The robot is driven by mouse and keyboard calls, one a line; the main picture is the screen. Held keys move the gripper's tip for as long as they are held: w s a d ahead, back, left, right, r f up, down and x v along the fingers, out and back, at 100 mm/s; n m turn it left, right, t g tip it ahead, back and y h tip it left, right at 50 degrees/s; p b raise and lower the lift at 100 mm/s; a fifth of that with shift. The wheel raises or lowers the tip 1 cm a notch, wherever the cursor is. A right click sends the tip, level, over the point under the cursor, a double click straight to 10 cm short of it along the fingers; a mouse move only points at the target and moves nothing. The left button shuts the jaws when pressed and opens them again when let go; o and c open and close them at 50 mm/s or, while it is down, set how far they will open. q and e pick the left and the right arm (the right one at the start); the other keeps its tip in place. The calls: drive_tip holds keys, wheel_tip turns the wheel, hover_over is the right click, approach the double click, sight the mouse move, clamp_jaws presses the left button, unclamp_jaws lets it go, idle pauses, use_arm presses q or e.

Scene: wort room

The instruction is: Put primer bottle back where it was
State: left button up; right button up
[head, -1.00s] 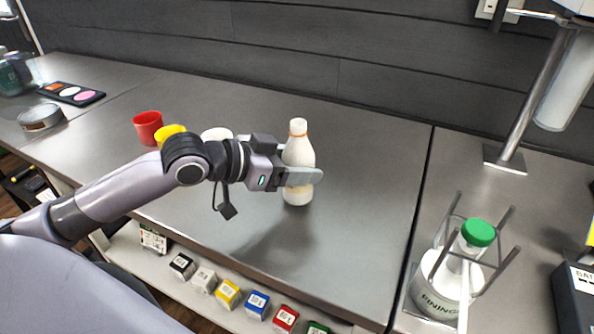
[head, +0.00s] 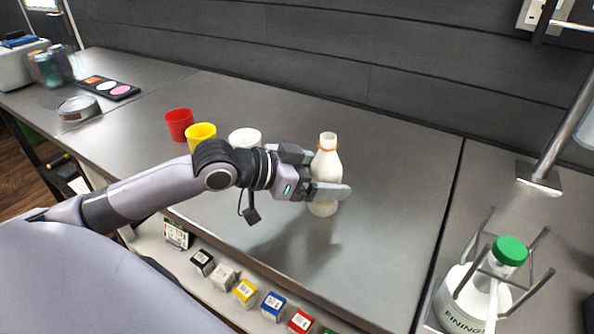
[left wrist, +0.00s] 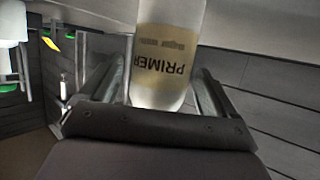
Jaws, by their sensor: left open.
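The primer bottle (head: 324,170) is white with an orange ring at its neck. It stands upright on the grey table. My left gripper (head: 328,176) is open at the bottle's middle, with one finger in front of it. In the left wrist view the bottle (left wrist: 165,55) shows its PRIMER label and sits between the two spread fingers. Whether either finger touches it I cannot tell. My right gripper is not in view.
Red (head: 179,124), yellow (head: 201,135) and white (head: 244,138) cups stand left of the bottle, behind my left arm. A green-capped finings bottle (head: 468,297) stands in a metal frame at right. Small coloured boxes (head: 245,291) line a lower shelf. The table right of the bottle is clear.

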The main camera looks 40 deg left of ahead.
use_arm(q)
drive_tip(key=v, duration=0.4)
drive_tip(key=shift+s+a, duration=0.15)
drive_tip(key=shift+a, duration=0.05)
drive_tip(key=p+v, duration=0.3)
drive_tip(key=v, duration=0.4)
idle(0.6)
drive_tip(key=shift+s+r, duration=0.1)
idle(0.6)
